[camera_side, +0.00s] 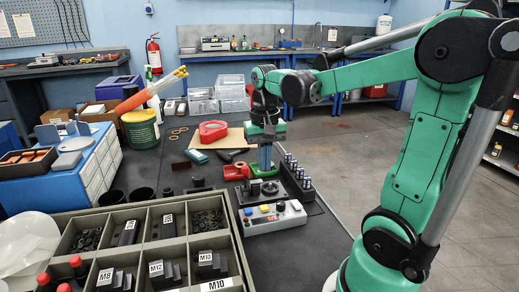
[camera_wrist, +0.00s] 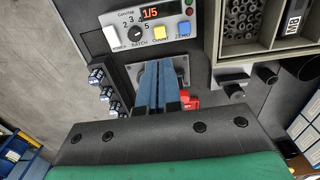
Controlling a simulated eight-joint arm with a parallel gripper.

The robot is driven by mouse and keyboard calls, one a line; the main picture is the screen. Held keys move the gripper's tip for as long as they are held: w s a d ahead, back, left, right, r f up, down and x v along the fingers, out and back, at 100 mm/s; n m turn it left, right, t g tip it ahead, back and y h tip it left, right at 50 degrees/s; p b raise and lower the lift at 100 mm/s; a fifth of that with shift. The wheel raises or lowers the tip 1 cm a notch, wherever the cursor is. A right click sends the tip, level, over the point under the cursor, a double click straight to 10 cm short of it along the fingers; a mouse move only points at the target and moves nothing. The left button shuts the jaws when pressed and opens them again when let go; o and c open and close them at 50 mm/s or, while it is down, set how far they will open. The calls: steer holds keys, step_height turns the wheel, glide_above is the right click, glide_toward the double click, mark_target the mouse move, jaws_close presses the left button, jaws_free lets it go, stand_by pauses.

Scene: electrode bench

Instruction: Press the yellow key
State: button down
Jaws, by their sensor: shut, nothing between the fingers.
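The yellow key (camera_wrist: 161,33) is on a light grey counter box (camera_wrist: 148,20) in the wrist view, between a black knob (camera_wrist: 134,33) and a blue key (camera_wrist: 183,29). In the side view the yellow key (camera_side: 264,208) is on the box's top. My gripper (camera_wrist: 157,66) points its blue fingers toward the box, their tips apart from the yellow key in the picture. The fingers are together, with nothing between them. In the side view my gripper (camera_side: 265,166) is behind the box and above the bench. The key is uncovered in both views.
A white key (camera_wrist: 112,38) sits at the box's other end, and its display reads 1/5. A rack of dark-topped posts (camera_side: 296,180) stands close behind the box. A compartment tray (camera_side: 236,262) is beside it. A red tape dispenser (camera_side: 237,171) lies near my gripper.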

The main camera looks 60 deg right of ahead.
mark_target(268, 208)
steer(key=shift+r, duration=1.45)
steer(key=shift+f, duration=0.1)
stand_by(1.4)
steer(key=n+t+y, duration=0.1)
steer(key=t, duration=0.2)
steer(key=f+n+t+y, duration=0.1)
steer(key=t, duration=0.1)
steer(key=s+f+n+t+y, duration=0.1)
steer(key=n+t, duration=0.1)
steer(key=t, duration=0.1)
steer(key=shift+f+t, duration=0.2)
steer(key=shift+t, duration=0.1)
steer(key=shift+f, duration=4.4)
